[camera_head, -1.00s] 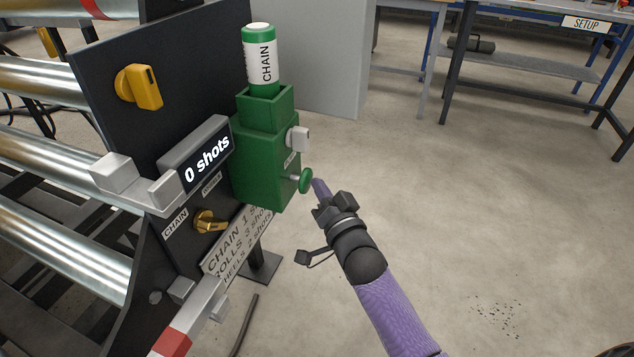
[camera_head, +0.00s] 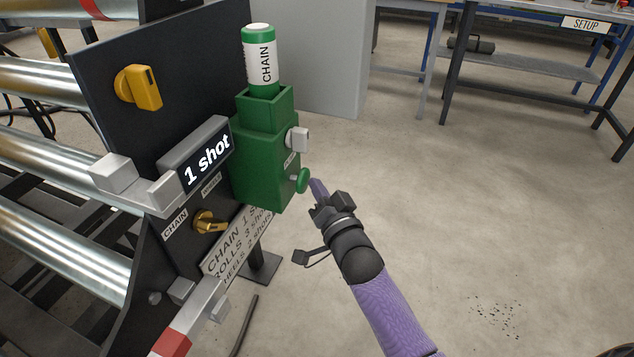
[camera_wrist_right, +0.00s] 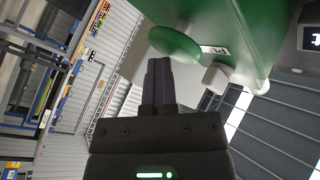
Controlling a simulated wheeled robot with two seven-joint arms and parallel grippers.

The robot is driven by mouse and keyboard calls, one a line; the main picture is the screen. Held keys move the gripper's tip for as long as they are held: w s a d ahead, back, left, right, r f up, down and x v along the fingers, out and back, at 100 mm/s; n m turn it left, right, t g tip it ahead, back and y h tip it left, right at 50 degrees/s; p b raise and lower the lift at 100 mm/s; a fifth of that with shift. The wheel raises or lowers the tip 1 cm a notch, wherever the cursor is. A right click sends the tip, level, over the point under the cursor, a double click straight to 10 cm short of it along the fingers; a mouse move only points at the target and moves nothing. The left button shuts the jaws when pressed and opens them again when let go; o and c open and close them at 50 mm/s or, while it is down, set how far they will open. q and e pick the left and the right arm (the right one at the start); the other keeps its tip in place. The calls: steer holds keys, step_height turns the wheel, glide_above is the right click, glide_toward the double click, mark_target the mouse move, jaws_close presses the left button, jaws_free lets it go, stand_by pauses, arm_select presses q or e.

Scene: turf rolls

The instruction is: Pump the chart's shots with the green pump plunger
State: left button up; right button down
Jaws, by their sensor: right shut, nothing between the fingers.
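The green pump plunger (camera_head: 303,180) is a round knob on the right side of the green pump block (camera_head: 262,165), sitting close in to the block. My right gripper (camera_head: 318,189) is shut and empty, its purple fingertips just right of the plunger; whether they touch is unclear. The wrist view shows the shut fingers (camera_wrist_right: 160,85) beside the green knob (camera_wrist_right: 175,43). The display (camera_head: 207,163) reads "1 shot". The chart (camera_head: 238,243) reads CHAIN 1, ROLLS 3 shots and a last line ending HEELS 2 shots, partly cut off. My left gripper is not in view.
A cartridge labelled CHAIN (camera_head: 262,58) stands upright in the block's top. A yellow selector (camera_head: 208,221) sits beside a CHAIN label, below the display. A yellow knob (camera_head: 139,87) is on the dark panel. Metal rollers (camera_head: 40,170) lie left. The floor right is open.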

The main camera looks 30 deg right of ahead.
steer(key=shift+s+d+p, duration=0.8)
steer(key=shift+s+d, duration=0.15)
steer(key=shift+s, duration=0.25)
steer(key=s+d+p, duration=0.1)
steer(key=s+d, duration=0.2)
steer(key=shift+s+d+p, duration=0.15)
steer(key=shift+s+p, duration=0.25)
